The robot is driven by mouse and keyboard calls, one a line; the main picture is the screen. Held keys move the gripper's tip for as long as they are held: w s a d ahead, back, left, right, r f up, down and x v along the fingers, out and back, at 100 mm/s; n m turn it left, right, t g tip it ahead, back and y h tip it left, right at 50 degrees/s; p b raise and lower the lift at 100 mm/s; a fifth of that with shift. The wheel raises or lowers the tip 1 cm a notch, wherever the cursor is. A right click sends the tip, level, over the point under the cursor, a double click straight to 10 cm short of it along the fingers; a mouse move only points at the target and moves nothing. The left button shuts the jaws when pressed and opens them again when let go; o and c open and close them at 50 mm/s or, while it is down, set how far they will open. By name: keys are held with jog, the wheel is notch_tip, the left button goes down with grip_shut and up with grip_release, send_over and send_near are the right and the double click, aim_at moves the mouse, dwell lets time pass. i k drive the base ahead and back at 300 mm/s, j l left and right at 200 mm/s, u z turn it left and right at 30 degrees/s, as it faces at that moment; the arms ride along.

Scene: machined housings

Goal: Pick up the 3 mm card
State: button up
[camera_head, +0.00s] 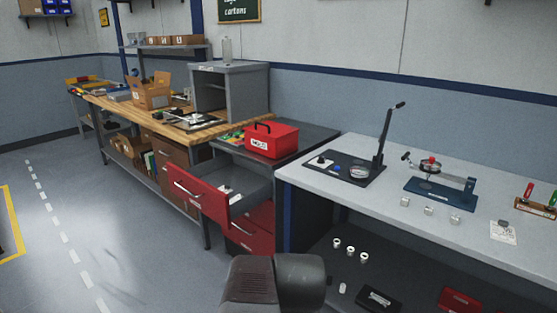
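No label reading "3 mm" can be made out at this size. A small white card-like piece (233,195) lies in the open red drawer (203,205), beside a small dark item. A white printed card or sheet (503,237) lies on the right of the light grey bench, with a small grey block at its top edge. I cannot tell which, if either, is the 3 mm card. A dark, rounded link of my arm shows at the bottom centre. My gripper is not in view.
A red toolbox (271,139) stands on the cabinet above the drawer, which sticks out into the aisle. The light grey bench (420,216) holds a black lever fixture (345,168), a blue gauge fixture (440,190) and small metal blocks. White rings lie on its lower shelf. Floor at left is clear.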

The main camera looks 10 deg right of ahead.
aim_at(500, 231)
jog(key=z, duration=1.95)
